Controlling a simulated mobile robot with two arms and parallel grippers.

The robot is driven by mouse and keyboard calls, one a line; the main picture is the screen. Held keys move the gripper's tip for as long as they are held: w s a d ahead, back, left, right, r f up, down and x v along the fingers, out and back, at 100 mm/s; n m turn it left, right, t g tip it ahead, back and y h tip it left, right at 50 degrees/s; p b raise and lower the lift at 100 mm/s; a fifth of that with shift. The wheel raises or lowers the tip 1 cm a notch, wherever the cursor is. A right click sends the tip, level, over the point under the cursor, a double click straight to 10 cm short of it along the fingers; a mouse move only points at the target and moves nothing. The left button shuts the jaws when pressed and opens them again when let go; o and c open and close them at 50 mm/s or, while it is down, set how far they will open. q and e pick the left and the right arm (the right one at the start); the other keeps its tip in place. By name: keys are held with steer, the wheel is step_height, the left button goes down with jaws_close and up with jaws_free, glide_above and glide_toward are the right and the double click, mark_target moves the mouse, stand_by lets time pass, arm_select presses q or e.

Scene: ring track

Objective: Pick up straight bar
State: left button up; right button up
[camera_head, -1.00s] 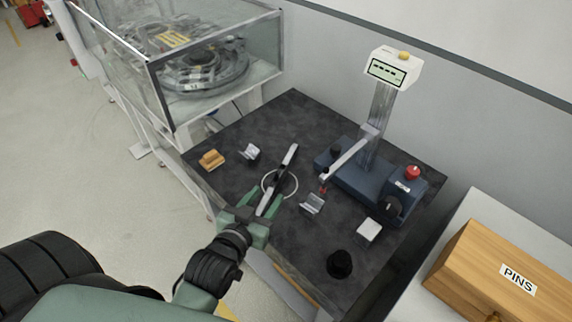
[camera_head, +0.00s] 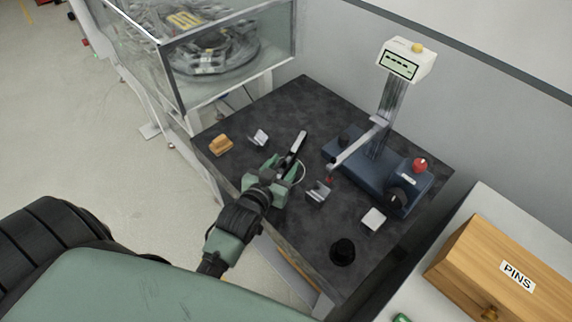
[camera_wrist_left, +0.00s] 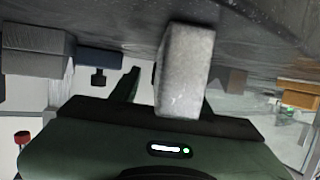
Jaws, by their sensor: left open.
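The straight bar (camera_head: 297,145) is a narrow grey-and-dark bar on the dark table, by a thin white ring. Its far end shows past my left gripper (camera_head: 284,168); its near part is hidden by the gripper. In the left wrist view, a light grey bar (camera_wrist_left: 186,68) reaches in between the fingers of my left gripper (camera_wrist_left: 166,92). The jaws are open around it; I cannot tell whether either finger touches it. My right gripper is not in view.
A blue measuring stand (camera_head: 372,178) with a display post is right of the bar. A small metal block (camera_head: 318,191), an orange block (camera_head: 221,146), a white block (camera_head: 373,219) and a black knob (camera_head: 342,251) sit around it. A wooden PINS box (camera_head: 500,262) is at right.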

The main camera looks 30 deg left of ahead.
arm_select(q)
jaws_close()
stand_by(1.2)
steer(key=shift+w+r, duration=0.1)
steer(key=shift+r, duration=0.05)
